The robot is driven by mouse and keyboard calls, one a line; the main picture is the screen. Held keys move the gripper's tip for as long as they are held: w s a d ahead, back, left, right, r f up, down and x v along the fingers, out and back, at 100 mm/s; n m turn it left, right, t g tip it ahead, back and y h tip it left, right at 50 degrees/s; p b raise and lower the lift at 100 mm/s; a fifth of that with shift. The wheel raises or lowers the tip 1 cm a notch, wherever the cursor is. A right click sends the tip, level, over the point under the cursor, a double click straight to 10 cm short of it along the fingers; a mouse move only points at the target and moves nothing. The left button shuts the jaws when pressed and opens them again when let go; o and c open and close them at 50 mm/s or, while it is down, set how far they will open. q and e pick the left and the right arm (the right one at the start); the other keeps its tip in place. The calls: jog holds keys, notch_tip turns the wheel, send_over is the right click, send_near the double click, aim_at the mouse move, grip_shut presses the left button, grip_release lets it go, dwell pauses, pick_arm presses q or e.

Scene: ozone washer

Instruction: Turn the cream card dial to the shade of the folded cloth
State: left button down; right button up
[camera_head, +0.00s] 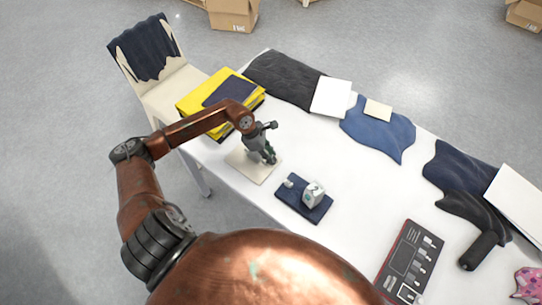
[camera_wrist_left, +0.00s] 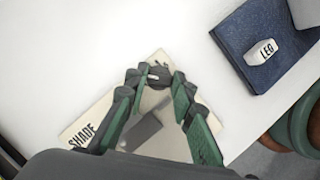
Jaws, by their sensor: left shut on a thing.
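The cream card dial (camera_head: 240,165) lies on the white table, below the yellow box in the head view. In the left wrist view the card (camera_wrist_left: 78,125) shows the word SHADE at its lower left corner. My left gripper (camera_head: 269,159) reaches down over the card. In the left wrist view its green-padded fingers (camera_wrist_left: 156,80) are shut on the dark knob (camera_wrist_left: 152,73), which has a small pale mark. The fingers hide much of the card and any shade marks. A dark navy folded cloth (camera_head: 230,89) lies on the yellow box. My right gripper is out of view.
A navy base (camera_head: 290,206) with a white block marked LEG (camera_wrist_left: 264,51) stands close to the card. Blue cloth (camera_head: 378,130), black cloth (camera_head: 283,78), a control panel (camera_head: 413,260) and a black-handled tool (camera_head: 482,250) lie around. A chair (camera_head: 165,92) stands left.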

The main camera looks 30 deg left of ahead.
aim_at(260, 158)
pick_arm(q)
jog(key=c, duration=1.9)
grip_release()
jog(key=shift+c, duration=0.2)
jog(key=shift+r, duration=0.1)
jog(key=v, duration=1.2)
jog(key=shift+s, duration=0.1)
